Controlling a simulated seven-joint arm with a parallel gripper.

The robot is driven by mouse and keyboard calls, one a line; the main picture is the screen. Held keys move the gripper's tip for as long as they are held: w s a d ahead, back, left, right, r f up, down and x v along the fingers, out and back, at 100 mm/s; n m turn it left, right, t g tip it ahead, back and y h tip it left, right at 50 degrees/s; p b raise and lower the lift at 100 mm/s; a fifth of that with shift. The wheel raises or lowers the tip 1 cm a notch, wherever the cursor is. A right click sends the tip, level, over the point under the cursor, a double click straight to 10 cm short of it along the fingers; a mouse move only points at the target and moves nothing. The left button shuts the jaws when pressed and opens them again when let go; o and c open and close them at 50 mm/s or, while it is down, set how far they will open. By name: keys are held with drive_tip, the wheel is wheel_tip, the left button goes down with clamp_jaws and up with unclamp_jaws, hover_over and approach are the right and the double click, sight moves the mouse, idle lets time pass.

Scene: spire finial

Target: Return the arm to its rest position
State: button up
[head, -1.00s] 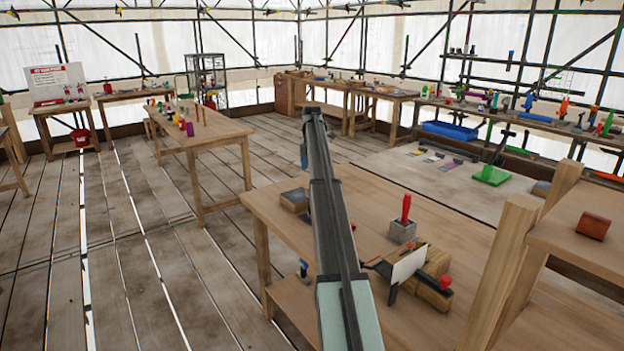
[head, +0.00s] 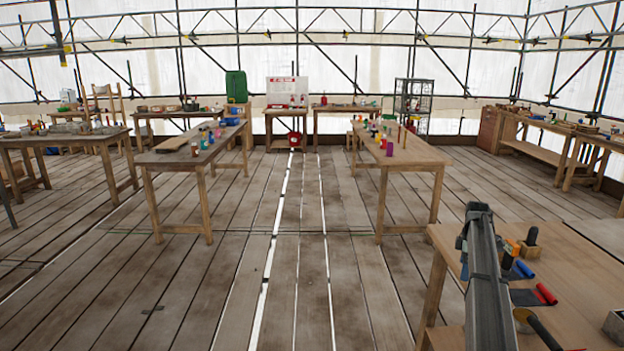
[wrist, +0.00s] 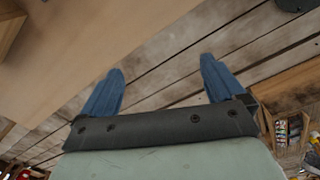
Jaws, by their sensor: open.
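In the head view my grey arm reaches forward at the lower right, over the near edge of the right workbench (head: 580,258). My gripper is mostly hidden there behind the arm, with only a bit of blue showing at its left side.
The right workbench carries a red roll (head: 546,294), a blue roll (head: 524,269) and a grey block (head: 614,325). Two long tables, the left table (head: 172,158) and the middle table (head: 415,155), stand farther back. The plank floor (head: 290,290) between is clear.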

drive_tip(key=s+a+f+m, duration=0.3)
drive_tip(key=s+a+f, duration=0.55)
drive_tip(key=a, duration=0.25)
drive_tip(key=s+a+f+m, duration=0.4)
drive_tip(key=s+a+f, duration=0.4)
drive_tip(key=a, duration=0.4)
drive_tip(key=s+a+f+m, duration=0.3)
drive_tip(key=s+a+f, duration=0.25)
drive_tip(key=s, duration=0.35)
drive_tip(key=s+a+f+m, duration=0.3)
drive_tip(key=s+a+f, duration=0.1)
drive_tip(key=s+a, duration=0.4)
drive_tip(key=s+d+f+g, duration=0.1)
drive_tip(key=s+f+g, duration=0.2)
drive_tip(key=s+f, duration=0.8)
drive_tip(key=shift+s+f, duration=0.15)
drive_tip(key=shift+s, duration=0.55)
drive_tip(key=shift+o, duration=0.4)
drive_tip(key=s+f+g, duration=0.2)
drive_tip(key=s+f, duration=0.2)
drive_tip(key=s, duration=0.4)
drive_tip(key=s+f+g, duration=0.1)
drive_tip(key=s+f, duration=0.3)
drive_tip(key=s, duration=0.5)
drive_tip(key=shift+s+f+g, duration=0.3)
drive_tip(key=shift+f+g, duration=0.05)
drive_tip(key=shift+g, duration=0.05)
